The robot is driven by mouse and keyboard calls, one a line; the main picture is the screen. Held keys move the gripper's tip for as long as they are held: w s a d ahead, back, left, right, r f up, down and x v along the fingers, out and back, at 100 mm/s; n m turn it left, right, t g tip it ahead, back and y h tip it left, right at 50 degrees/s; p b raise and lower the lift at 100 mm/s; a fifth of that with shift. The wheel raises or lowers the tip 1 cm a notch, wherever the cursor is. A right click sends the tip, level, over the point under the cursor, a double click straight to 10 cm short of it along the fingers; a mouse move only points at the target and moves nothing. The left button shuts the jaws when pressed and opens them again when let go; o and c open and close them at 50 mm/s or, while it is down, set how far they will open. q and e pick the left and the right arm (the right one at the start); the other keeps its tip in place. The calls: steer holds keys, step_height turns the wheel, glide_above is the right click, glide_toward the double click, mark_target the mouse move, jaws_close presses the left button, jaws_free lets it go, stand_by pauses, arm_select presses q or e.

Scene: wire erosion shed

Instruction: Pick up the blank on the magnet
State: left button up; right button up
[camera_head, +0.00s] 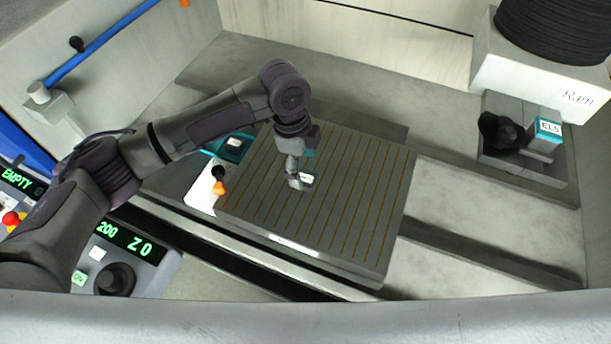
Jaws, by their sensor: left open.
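The magnet (350,220) is a flat grey plate with many thin brown lines, in the middle of the head view. The blank (299,183), a small grey piece with a white label too small to read, is on its upper part. My left gripper (293,172) points down right at the blank from above. It is open, but its fingers overlap the blank in the picture, so I cannot tell whether they touch it. Part of the blank is hidden behind the gripper. My right gripper is not in view.
A teal tray (232,148) and an orange-tipped lever on a white block (201,195) border the magnet's left side. The Ram (545,80) and a block marked ELS (547,130) stand at right. A control panel (130,243) reads Z 0. The trough's front wall (420,312) crosses the bottom.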

mark_target(305, 177)
arm_select(q)
steer(key=shift+s+d+f+p, duration=0.1)
steer(key=shift+s+f+p, duration=0.05)
steer(key=shift+f, duration=0.5)
steer(key=shift+s+d+f+p, duration=0.1)
steer(key=shift+f+p, duration=0.05)
steer(key=shift+f, duration=1)
jaws_close()
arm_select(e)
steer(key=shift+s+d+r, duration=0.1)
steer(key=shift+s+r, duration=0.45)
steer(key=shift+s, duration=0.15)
